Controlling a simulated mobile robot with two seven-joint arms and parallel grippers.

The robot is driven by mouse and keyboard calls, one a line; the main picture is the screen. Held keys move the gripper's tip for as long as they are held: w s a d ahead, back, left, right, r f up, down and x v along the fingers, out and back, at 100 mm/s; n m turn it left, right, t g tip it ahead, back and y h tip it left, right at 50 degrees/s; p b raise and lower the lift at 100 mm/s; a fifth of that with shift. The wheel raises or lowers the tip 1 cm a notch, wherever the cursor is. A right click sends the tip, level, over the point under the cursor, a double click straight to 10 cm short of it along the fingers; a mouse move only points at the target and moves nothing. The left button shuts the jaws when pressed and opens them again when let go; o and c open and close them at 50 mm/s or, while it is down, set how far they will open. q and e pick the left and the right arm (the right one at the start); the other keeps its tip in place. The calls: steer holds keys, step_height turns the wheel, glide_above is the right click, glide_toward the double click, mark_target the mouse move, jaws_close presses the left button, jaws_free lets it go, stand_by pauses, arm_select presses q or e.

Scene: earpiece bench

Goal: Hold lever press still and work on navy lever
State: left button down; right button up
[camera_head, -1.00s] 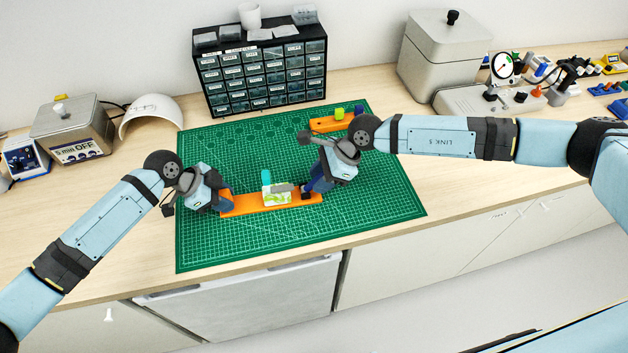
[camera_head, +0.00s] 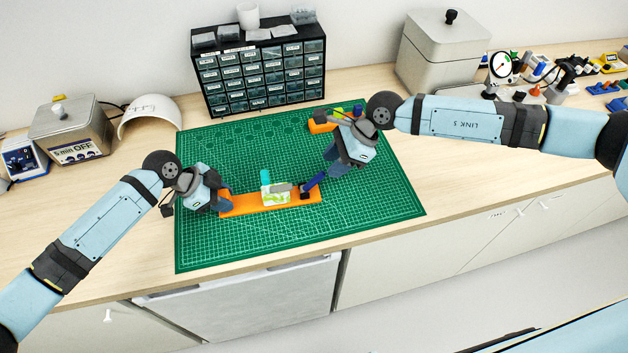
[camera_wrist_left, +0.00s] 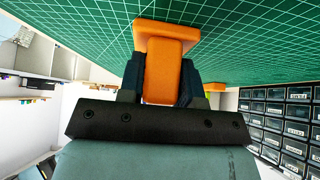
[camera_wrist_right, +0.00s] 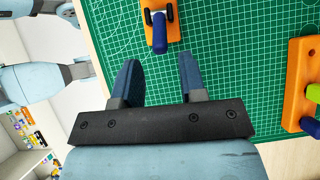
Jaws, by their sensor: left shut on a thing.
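The lever press has a long orange base (camera_head: 240,208) lying on the green mat, with a white and green block (camera_head: 272,195) and a teal part on it. The navy lever (camera_head: 315,182) rises at its right end, tilted up to the right; it also shows in the right wrist view (camera_wrist_right: 159,40). My left gripper (camera_head: 217,203) is shut on the orange left end of the press, seen between its fingers in the left wrist view (camera_wrist_left: 161,75). My right gripper (camera_wrist_right: 160,75) is open and empty, its fingers apart, a little away from the lever's end.
A second orange base (camera_head: 320,124) with a yellow-green part lies behind my right gripper; it is partly hidden. A black drawer cabinet (camera_head: 262,75) stands at the back. The green mat (camera_head: 375,205) is clear at front and right.

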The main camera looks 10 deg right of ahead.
arm_select(q)
steer(key=shift+f, duration=0.15)
steer(key=c, duration=0.7)
jaws_free()
steer(key=shift+w, duration=0.1)
steer(key=shift+c, duration=0.2)
